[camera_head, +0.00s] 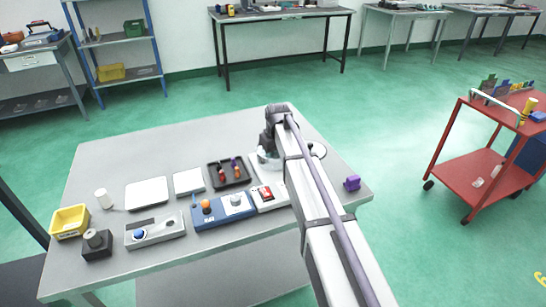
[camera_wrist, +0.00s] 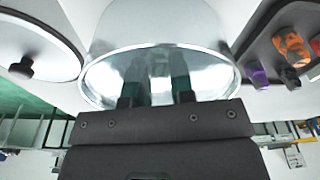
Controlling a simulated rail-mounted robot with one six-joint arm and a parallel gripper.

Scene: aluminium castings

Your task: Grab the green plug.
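I see no clearly separate green plug in either view. In the wrist view my gripper (camera_wrist: 157,82) points into a shiny metal pot (camera_wrist: 110,40), with its two fingers inside the rim. The fingers stand apart, with green tints on or beside them. I cannot tell whether those tints are pads, reflections or part of a plug. I make out nothing held between them. In the head view my arm hides much of the pot (camera_head: 265,163) and the fingertips. A dark tray (camera_head: 214,184) left of the pot holds several red, orange and purple plugs.
A round lid with a black knob (camera_wrist: 22,68) lies beside the pot. A switch box with a red button (camera_head: 267,193), a blue box (camera_head: 222,211), white plates and a yellow bin (camera_head: 68,222) stand on the table. A purple block (camera_head: 352,183) sits near the right edge.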

